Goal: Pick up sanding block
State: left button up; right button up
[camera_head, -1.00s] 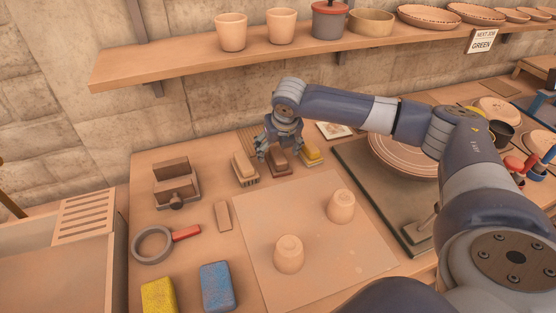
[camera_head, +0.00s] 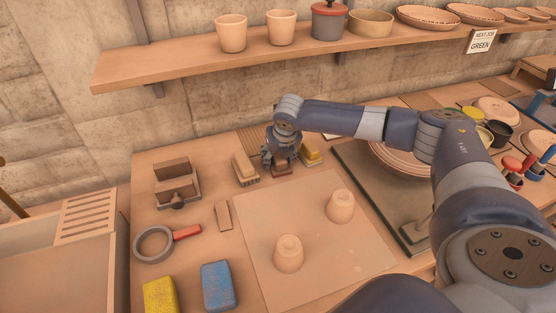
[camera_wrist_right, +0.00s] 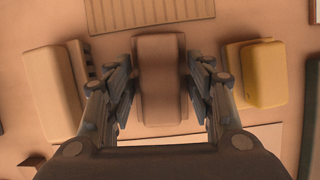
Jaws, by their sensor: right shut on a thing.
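The sanding block, a brown block (camera_wrist_right: 160,80), lies between the fingers of my right gripper (camera_wrist_right: 160,92) in the right wrist view. The fingers are shut on its two sides. In the head view my right gripper (camera_head: 280,160) comes down over the block, hiding most of it. Only its reddish-brown lower edge (camera_head: 282,172) shows, at table level. I cannot tell whether it is lifted. My left gripper is not in view.
A pale bristled brush (camera_head: 245,168) stands close on the left and a yellow block (camera_head: 311,152) close on the right. A ridged board (camera_wrist_right: 150,12) lies behind. Two clay cups (camera_head: 289,254) stand on a board in front. A shelf (camera_head: 200,66) runs above.

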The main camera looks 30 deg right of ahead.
aim_at(279, 154)
notch_tip(279, 154, up, 10)
jog(key=shift+b, duration=0.4)
jog(key=o, duration=0.5)
jog(key=c, duration=0.3)
jog(key=shift+c, duration=0.2)
